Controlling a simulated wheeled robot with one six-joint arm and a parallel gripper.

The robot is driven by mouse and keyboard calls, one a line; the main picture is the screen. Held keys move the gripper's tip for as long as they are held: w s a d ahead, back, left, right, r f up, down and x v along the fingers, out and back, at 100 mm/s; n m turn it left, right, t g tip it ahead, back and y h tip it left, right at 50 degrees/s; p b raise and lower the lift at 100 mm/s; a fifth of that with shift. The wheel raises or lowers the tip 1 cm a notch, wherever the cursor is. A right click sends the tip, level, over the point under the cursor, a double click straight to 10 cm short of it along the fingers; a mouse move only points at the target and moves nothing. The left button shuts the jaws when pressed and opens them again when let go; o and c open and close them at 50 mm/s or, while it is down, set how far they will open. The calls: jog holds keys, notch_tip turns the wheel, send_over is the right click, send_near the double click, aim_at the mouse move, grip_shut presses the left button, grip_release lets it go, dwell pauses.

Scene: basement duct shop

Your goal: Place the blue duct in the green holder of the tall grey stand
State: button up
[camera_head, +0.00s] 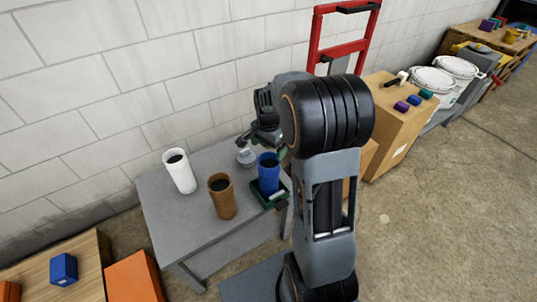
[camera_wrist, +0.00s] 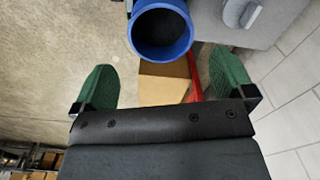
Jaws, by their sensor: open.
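The blue duct (camera_head: 268,178) stands upright in the green holder (camera_head: 283,189), at the right front of the grey stand (camera_head: 186,236). My gripper (camera_head: 262,147) is above and behind the duct, partly hidden by my arm. In the wrist view, the two green fingertips of my gripper (camera_wrist: 163,85) are wide apart with nothing between them. The open end of the blue duct (camera_wrist: 162,52) shows just beyond them, apart from both fingers. The holder's right side is partly hidden by my arm.
A brown duct (camera_head: 222,198) and a white duct (camera_head: 180,172) stand left of the blue one. A small pale object (camera_head: 246,156) lies behind it. A red hand truck (camera_head: 338,48) and a cardboard box (camera_head: 390,125) are beyond my arm. A block wall runs behind the stand.

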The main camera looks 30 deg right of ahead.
jog(key=s+a+r+n+t, duration=0.1)
jog(key=s+a+r+n, duration=0.3)
jog(key=s+n, duration=0.2)
jog(key=s+a+r+n+t, duration=0.2)
jog(key=s+a+r+n, duration=0.1)
jog(key=s+a+n, duration=0.2)
jog(key=s+n, duration=0.2)
jog(key=s, duration=0.2)
jog(key=shift+s+r, duration=0.35)
jog(key=shift+s, duration=0.05)
notch_tip(320, 180, up, 12)
jog(key=p, duration=1.1)
jog(key=shift+s+a+t, duration=0.15)
jog(key=shift+a+t, duration=0.1)
jog(key=shift+t, duration=0.05)
jog(key=shift+r, duration=0.1)
